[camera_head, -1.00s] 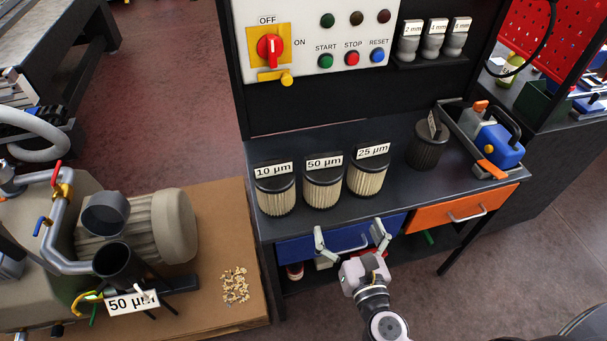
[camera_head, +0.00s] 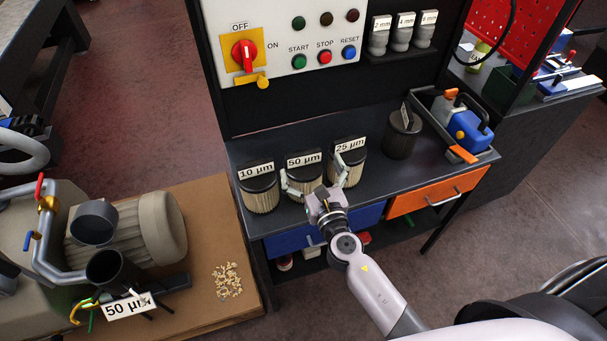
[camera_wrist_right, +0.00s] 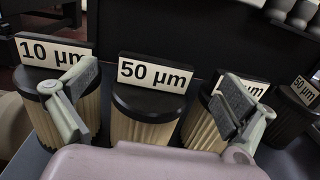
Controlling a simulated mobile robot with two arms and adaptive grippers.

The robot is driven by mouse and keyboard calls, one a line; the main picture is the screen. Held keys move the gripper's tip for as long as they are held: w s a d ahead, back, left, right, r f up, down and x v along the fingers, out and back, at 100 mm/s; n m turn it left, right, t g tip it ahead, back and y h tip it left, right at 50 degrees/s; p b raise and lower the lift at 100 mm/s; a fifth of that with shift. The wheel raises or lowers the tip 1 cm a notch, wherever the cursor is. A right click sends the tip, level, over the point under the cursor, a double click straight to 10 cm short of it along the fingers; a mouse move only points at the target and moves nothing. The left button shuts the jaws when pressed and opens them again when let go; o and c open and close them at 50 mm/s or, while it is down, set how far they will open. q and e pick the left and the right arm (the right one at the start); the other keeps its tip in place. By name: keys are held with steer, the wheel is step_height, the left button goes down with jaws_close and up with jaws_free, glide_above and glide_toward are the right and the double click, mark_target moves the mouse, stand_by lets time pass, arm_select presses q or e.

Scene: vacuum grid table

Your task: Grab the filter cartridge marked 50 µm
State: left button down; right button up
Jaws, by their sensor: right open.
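The filter cartridge marked 50 µm (camera_head: 305,181) stands upright on the dark bench, between the 10 µm cartridge (camera_head: 260,194) and the 25 µm cartridge (camera_head: 352,170). It has a black cap and a pleated beige body. In the right wrist view the 50 µm cartridge (camera_wrist_right: 142,118) sits midway between my two fingers. My right gripper (camera_head: 315,180) is open, with one finger on each side of the 50 µm cartridge at its front. Whether the fingers touch any cartridge I cannot tell. My left gripper is not in view.
A dark canister (camera_head: 402,137) with a tag stands right of the cartridges, beside a tray (camera_head: 490,156) with blue and orange tools. The control panel (camera_head: 284,38) rises behind the bench. A pump housing labelled 50 µm (camera_head: 127,306) stands at left.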

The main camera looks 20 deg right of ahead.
mark_target(304, 156)
steer(key=w, duration=0.5)
steer(key=shift+a+f, duration=0.1)
steer(key=shift+f, duration=0.05)
steer(key=shift+s, duration=0.1)
steer(key=shift+c, duration=0.4)
steer(key=c, duration=1.9)
steer(key=shift+c, duration=0.2)
steer(key=shift+p, duration=0.3)
